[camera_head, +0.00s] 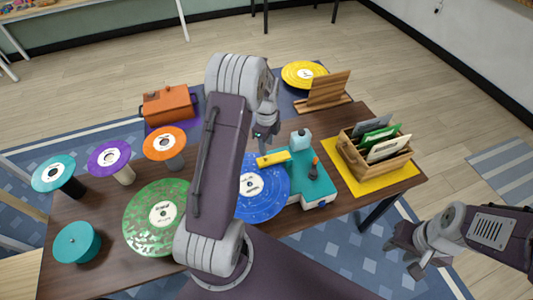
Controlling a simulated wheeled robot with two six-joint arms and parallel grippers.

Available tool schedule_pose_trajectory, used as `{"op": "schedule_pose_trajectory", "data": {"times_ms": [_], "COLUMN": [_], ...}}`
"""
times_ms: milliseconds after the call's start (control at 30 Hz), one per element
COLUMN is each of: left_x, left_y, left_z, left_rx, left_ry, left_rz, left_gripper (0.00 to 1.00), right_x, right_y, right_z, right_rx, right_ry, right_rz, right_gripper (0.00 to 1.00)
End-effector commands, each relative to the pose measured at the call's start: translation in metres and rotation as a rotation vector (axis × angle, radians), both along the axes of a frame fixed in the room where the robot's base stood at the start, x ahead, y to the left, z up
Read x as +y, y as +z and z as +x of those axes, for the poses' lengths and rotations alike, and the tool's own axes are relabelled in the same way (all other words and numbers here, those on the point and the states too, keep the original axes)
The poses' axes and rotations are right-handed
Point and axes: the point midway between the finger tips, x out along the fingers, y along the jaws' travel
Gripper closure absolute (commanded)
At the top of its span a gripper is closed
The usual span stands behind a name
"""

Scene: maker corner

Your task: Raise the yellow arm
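The yellow arm (274,158) is a short yellow bar on a turquoise record player (311,188). It lies low, its left end over the edge of a blue record (268,201) with a white label. My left gripper (262,138) hangs just above and behind the yellow arm, apart from it as far as I can see; its fingers are small and its opening is unclear. My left arm hides the left part of the blue record. My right gripper (402,258) is off the table's front right side, empty, with its fingers apart.
A wooden crate of sleeves (376,165) is on the right. A green record (155,216) and several record stands fill the left.

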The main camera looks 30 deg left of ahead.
Motion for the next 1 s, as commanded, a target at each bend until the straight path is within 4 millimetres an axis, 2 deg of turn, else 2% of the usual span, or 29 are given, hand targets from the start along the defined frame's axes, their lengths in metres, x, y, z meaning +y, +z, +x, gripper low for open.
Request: {"op": "schedule_pose_trajectory", "data": {"times_ms": [100, 300, 600, 733, 767, 1000], "left_x": [0.000, 0.000, 0.000, 0.000, 0.000, 0.000], "left_y": [-0.025, -0.051, -0.056, -0.056, -0.056, -0.056], "left_z": [-0.002, -0.001, 0.000, 0.000, 0.000, -0.001], "left_rx": [0.006, 0.003, 0.000, 0.001, 0.001, 0.002], "left_ry": [0.000, 0.000, -0.001, -0.001, -0.001, -0.001], "left_rz": [-0.001, 0.000, 0.000, 0.000, 0.000, 0.000], "left_gripper": [0.61, 0.61, 0.61, 0.97, 1.00, 1.00], "right_x": [0.000, 0.000, 0.000, 0.000, 0.000, 0.000], "right_y": [0.005, 0.008, 0.008, 0.008, 0.008, 0.008], "right_z": [0.000, 0.000, 0.000, 0.000, 0.000, 0.000], "right_rx": [0.000, 0.000, 0.000, 0.000, 0.000, 0.000], "right_ry": [0.000, 0.000, 0.000, 0.000, 0.000, 0.000], "right_rz": [0.000, 0.000, 0.000, 0.000, 0.000, 0.000], "right_gripper": [0.61, 0.61, 0.61, 0.61, 0.61, 0.61]}}
